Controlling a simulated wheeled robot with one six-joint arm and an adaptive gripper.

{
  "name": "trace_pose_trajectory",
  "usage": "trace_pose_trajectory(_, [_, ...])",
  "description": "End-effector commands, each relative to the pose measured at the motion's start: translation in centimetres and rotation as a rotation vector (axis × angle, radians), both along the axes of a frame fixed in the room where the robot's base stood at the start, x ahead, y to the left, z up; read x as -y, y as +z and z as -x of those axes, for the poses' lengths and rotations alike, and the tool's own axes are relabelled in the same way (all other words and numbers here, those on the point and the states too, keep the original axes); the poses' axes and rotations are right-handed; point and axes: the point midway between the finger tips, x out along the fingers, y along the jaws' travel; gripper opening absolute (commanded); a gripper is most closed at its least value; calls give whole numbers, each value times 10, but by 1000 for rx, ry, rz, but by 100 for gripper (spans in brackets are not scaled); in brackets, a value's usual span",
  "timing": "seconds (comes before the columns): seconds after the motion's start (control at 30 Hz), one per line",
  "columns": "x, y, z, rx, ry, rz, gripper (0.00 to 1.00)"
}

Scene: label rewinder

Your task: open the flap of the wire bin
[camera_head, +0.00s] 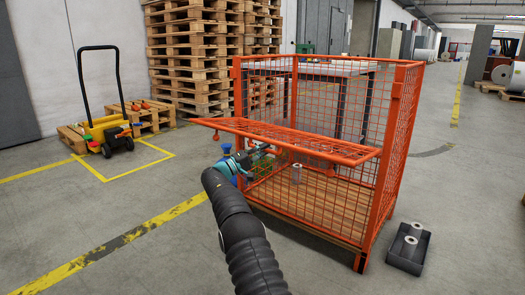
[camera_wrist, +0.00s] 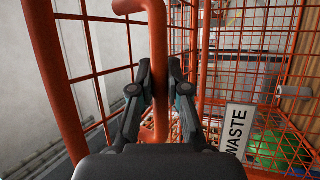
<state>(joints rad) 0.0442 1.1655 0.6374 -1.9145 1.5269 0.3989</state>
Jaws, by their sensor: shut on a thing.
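The orange wire bin (camera_head: 398,140) stands on the floor right of centre. Its flap (camera_head: 300,136), a wire mesh panel with an orange frame, sticks out from the front, swung away from the upright and lying nearly flat in the head view. My gripper (camera_head: 264,150) is at the flap's near edge. In the wrist view my gripper (camera_wrist: 159,100) is shut on an orange bar, the flap's handle (camera_wrist: 157,45), which runs between the two fingers. A white WASTE sign (camera_wrist: 235,130) shows to the right. The exact contact is hidden in the head view.
A dark tray (camera_head: 409,250) with rolls stands on the floor right of the bin. A roll (camera_head: 296,173) shows inside the bin. Stacked pallets (camera_head: 205,55) and a yellow pallet truck (camera_head: 105,130) are at the back left. The floor at front left is clear.

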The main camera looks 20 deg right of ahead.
Motion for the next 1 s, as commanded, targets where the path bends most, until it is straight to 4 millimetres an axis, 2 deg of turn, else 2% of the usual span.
trace_pose_trajectory(0.03, [7, 1, 3, 3, -12, -2, 0])
trace_pose_trajectory(0.1, [6, 1, 3, 3, -10, -2, 0])
trace_pose_trajectory(0.13, [5, 2, 3, 3, -9, -2, 20])
trace_pose_trajectory(0.2, [4, 2, 2, 3, -7, -1, 37])
trace_pose_trajectory(0.23, [2, 2, 1, 3, -5, -1, 41])
trace_pose_trajectory(0.53, [-12, 2, -3, 3, 13, 1, 41])
trace_pose_trajectory(1.0, [-11, 3, -2, 4, 11, 3, 41])
